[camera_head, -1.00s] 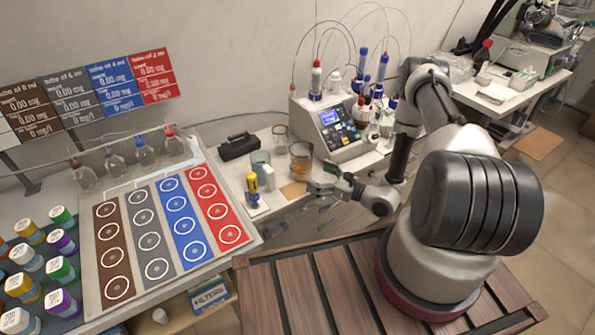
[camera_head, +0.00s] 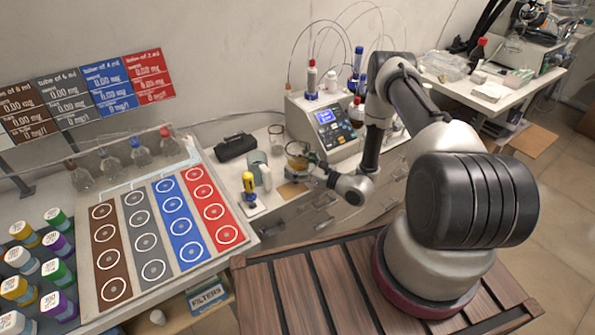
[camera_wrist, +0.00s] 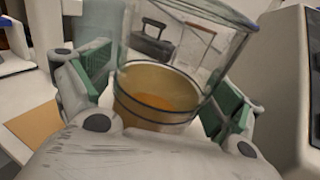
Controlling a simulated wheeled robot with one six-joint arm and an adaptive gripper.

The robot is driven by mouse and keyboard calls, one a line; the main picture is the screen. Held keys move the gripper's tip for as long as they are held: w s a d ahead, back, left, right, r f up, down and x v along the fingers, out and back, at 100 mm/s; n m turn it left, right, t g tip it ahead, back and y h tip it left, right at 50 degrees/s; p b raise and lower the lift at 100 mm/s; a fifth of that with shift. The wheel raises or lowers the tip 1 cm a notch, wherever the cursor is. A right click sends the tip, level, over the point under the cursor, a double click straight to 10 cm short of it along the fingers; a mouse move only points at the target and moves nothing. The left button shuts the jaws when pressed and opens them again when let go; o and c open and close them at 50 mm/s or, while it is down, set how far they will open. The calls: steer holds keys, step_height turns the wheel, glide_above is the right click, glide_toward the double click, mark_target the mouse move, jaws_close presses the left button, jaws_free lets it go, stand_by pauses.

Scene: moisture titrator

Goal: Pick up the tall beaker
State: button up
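A clear glass beaker with amber liquid (camera_head: 297,148) stands on the white bench in front of the titrator. In the wrist view this beaker (camera_wrist: 158,92) fills the middle, its glass wall rising well above the liquid. My gripper (camera_head: 303,162) is at the beaker, coming in from the right in the head view. In the wrist view my gripper's green-padded fingers (camera_wrist: 160,95) are spread on either side of the beaker, and no firm grip shows. The beaker's lower part is hidden by my gripper in the wrist view.
A smaller empty glass (camera_head: 277,138) stands behind the beaker. The titrator (camera_head: 326,118) with bottles and tubes is close on the right. A black case (camera_head: 236,146), a grey-green cup (camera_head: 258,160) and a yellow-topped tool (camera_head: 249,186) stand to the left.

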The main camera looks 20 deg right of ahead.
steer(key=c, duration=1.1)
step_height(320, 180, up, 10)
steer(key=o, duration=0.5)
steer(key=c, duration=1)
